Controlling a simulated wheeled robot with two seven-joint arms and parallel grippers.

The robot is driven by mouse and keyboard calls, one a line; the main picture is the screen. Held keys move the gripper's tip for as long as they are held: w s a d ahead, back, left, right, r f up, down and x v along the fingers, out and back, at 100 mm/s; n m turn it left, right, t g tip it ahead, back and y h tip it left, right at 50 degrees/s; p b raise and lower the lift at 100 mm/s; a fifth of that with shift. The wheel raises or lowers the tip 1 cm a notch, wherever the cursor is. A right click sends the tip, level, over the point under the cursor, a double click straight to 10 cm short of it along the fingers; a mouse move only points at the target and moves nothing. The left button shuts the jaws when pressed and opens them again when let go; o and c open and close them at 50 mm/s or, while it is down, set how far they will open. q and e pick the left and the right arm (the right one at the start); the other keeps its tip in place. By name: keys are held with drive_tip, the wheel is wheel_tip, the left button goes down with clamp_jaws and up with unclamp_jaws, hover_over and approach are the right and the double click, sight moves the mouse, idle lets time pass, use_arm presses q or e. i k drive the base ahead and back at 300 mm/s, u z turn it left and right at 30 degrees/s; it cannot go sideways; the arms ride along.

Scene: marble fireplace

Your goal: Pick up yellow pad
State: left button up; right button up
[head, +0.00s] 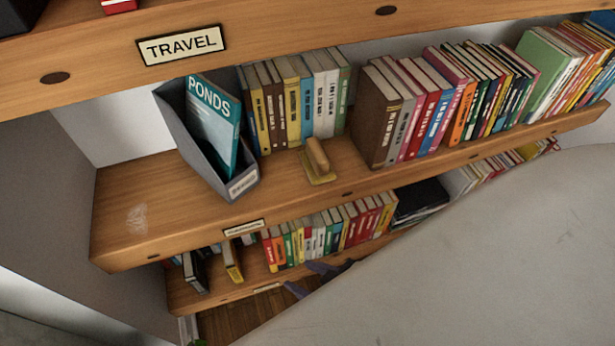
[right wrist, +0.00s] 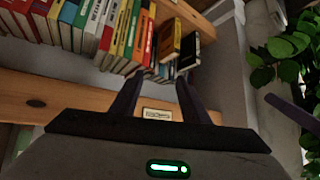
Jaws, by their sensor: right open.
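The yellow pad (head: 319,179) lies flat on the middle shelf in the head view, near the shelf's front edge. A tan wooden block-like handle (head: 317,156) stands on it. My right gripper (head: 297,276) is low in the head view, in front of the lower shelf and apart from the pad. Its two dark fingers are spread with nothing between them in the right wrist view (right wrist: 158,82). I cannot make out the pad in the right wrist view. My left gripper is not in view.
A grey magazine holder (head: 200,140) with a teal "PONDS" book stands left of the pad. Book rows stand behind it (head: 306,100) and to its right (head: 440,100). A leafy plant (right wrist: 285,60) is at right in the wrist view.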

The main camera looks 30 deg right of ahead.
sight(314, 160)
drive_tip(key=z, duration=1.1)
drive_tip(key=k, duration=0.25)
